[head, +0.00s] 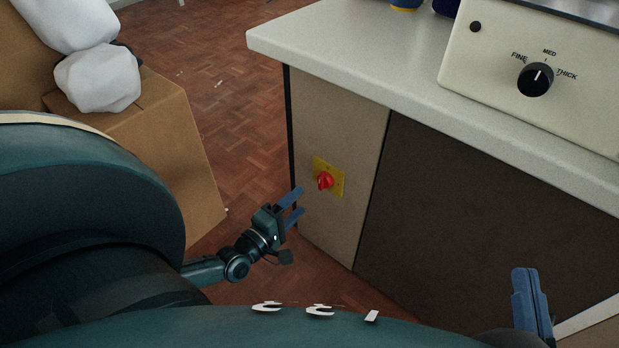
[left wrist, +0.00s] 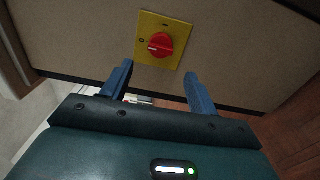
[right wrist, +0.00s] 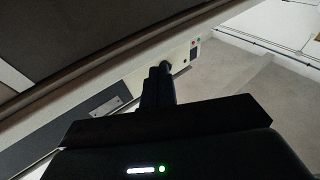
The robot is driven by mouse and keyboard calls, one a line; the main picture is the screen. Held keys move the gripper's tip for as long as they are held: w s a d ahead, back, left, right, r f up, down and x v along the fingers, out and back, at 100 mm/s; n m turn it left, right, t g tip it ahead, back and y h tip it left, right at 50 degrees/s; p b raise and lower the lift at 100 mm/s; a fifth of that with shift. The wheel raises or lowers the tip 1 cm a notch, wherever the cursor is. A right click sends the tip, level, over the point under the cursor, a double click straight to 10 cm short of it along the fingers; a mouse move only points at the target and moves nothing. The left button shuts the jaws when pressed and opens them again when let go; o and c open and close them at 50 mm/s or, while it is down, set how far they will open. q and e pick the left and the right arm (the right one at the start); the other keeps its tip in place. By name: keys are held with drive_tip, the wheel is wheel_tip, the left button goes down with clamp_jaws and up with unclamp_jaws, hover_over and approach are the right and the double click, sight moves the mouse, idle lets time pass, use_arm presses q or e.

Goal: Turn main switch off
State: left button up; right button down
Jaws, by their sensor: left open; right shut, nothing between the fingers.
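The main switch is a red rotary knob (head: 325,181) on a yellow plate (head: 338,170), mounted on the beige side panel of the bench. In the left wrist view the red knob (left wrist: 161,46) sits on its yellow plate (left wrist: 173,22), and its white mark points toward the "O" label. My left gripper (head: 297,205) is open and empty, a little below and left of the knob in the head view and apart from it. In the left wrist view its fingers (left wrist: 158,88) stand apart with the knob beyond them. My right gripper (head: 529,285) is shut and empty at the lower right.
The bench's pale worktop (head: 330,50) overhangs the side panel (head: 345,110). A cream control box (head: 500,60) with a black dial stands on it. A cardboard box (head: 160,150) with white bags stands at left. Parquet floor (head: 235,90) is open between.

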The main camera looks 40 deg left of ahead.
use_arm(q)
drive_tip(key=shift+s+a+p, duration=0.2)
drive_tip(key=shift+s+p, duration=0.2)
drive_tip(key=shift+s, duration=1.95)
